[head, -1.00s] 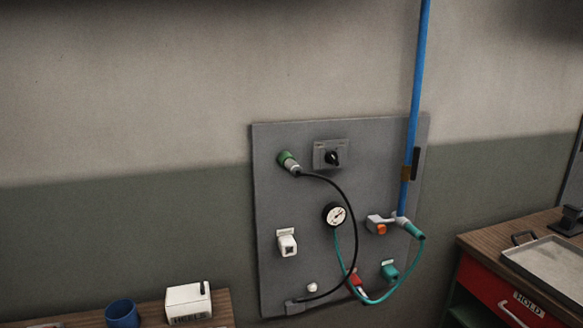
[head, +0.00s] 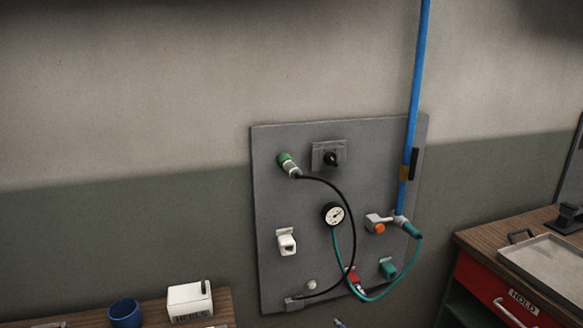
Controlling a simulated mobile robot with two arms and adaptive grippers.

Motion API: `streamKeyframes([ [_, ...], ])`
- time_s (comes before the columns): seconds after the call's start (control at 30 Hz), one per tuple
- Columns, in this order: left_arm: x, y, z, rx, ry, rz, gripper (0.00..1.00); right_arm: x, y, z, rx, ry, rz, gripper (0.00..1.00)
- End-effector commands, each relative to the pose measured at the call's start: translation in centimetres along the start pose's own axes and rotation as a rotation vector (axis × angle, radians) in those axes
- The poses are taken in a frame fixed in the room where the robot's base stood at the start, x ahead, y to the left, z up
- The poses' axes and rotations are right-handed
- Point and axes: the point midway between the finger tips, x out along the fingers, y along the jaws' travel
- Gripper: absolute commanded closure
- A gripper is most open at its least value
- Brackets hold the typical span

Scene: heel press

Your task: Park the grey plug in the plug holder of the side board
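The grey plug (head: 293,170) sits in a green socket (head: 285,159) at the upper left of the grey side board (head: 275,205) in the head view. A black cable runs from it down to the board's lower left. A white holder (head: 287,243), which looks like the plug holder, is fixed lower on the board's left side, with no plug visible in it. A small grey tip (head: 340,323) pokes in at the bottom edge. It may be part of my gripper, but too little shows to tell which one or its opening. No other part of either gripper shows.
The board also carries a rotary switch (head: 330,157), a gauge (head: 333,215), a teal hose (head: 375,297) and a teal holder (head: 388,268). A blue pipe (head: 414,100) runs down its right side. Benches stand at the lower left, with a blue cup (head: 125,314) and white box (head: 190,303), and right.

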Motion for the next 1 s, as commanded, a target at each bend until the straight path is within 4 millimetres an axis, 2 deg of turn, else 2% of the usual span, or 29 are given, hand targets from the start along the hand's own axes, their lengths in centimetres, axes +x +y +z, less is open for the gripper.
streamKeyframes([
  [0.03, -0.4, 0.0, -0.1, 0.001, 0.000, 0.000, 0.64, -0.6, 3.0, -3.1, -0.046, 0.037, 0.036, 0.58],
  [0.2, -1.0, 0.0, -0.1, 0.001, 0.000, 0.001, 0.64, -3.5, 10.6, -12.0, -0.200, 0.135, 0.141, 0.58],
  [0.37, -1.6, 0.0, -0.1, 0.001, 0.000, 0.001, 0.64, -7.9, 16.9, -20.4, -0.356, 0.222, 0.253, 0.58],
  [0.5, -2.2, 0.0, -0.2, 0.001, -0.001, 0.000, 0.64, -12.8, 21.2, -26.9, -0.497, 0.284, 0.356, 0.58],
  [0.6, -2.5, 0.0, -0.2, 0.002, -0.001, 0.000, 0.64, -16.0, 23.3, -30.4, -0.581, 0.314, 0.419, 0.58],
  [0.7, -2.7, 0.0, -0.2, 0.001, -0.002, 0.000, 0.64, -18.5, 24.6, -32.7, -0.643, 0.334, 0.466, 0.58],
  [0.83, -2.8, -0.1, -0.1, 0.002, -0.003, 0.000, 0.64, -20.3, 25.4, -34.3, -0.690, 0.346, 0.501, 0.58],
  [1.0, -2.8, -0.2, -0.1, 0.002, -0.003, -0.001, 0.64, -20.9, 25.5, -34.8, -0.706, 0.350, 0.512, 0.58],
])
